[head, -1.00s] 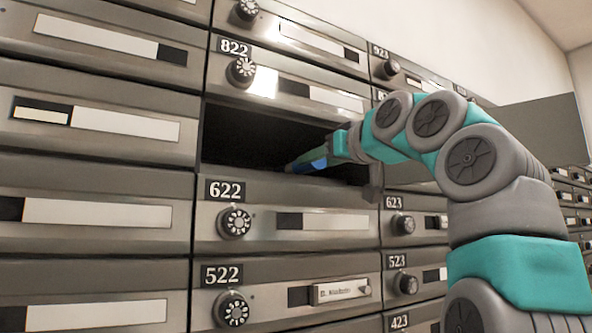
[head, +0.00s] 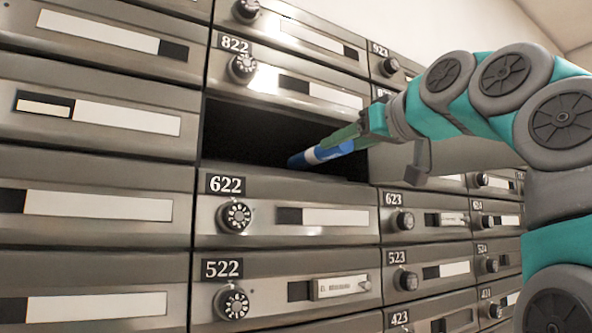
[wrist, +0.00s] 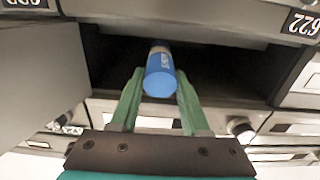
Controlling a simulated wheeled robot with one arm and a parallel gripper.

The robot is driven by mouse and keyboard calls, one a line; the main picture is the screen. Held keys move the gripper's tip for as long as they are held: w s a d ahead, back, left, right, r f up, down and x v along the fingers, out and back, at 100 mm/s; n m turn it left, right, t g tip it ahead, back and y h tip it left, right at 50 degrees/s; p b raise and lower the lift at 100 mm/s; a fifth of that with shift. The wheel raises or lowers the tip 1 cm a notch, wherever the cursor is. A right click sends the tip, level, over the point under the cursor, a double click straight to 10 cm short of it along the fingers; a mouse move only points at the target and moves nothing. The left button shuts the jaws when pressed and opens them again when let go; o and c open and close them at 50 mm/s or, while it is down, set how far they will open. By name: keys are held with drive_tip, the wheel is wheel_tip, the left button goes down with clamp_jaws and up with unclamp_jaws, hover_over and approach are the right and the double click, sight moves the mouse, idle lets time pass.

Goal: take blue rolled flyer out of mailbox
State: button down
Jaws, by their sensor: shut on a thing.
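The blue rolled flyer (head: 322,152) has a pale band and sits at the mouth of the open mailbox (head: 240,135), its far end still inside the dark opening. My gripper (head: 350,138) is shut on the flyer near its outer end, just in front of the opening. In the wrist view the flyer (wrist: 159,75) lies between the two green fingers (wrist: 156,100), its blue round end facing the camera. The mailbox inside is dark, and I cannot tell what else is in it.
Closed mailbox 822 (head: 290,82) is above the opening and closed mailbox 622 (head: 285,215) below. The mailbox's open door (wrist: 38,90) stands to the left in the wrist view. Closed boxes with round knobs fill the wall around.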

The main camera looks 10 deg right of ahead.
drive_tip(key=v, duration=1.2)
drive_tip(key=shift+b, duration=0.35)
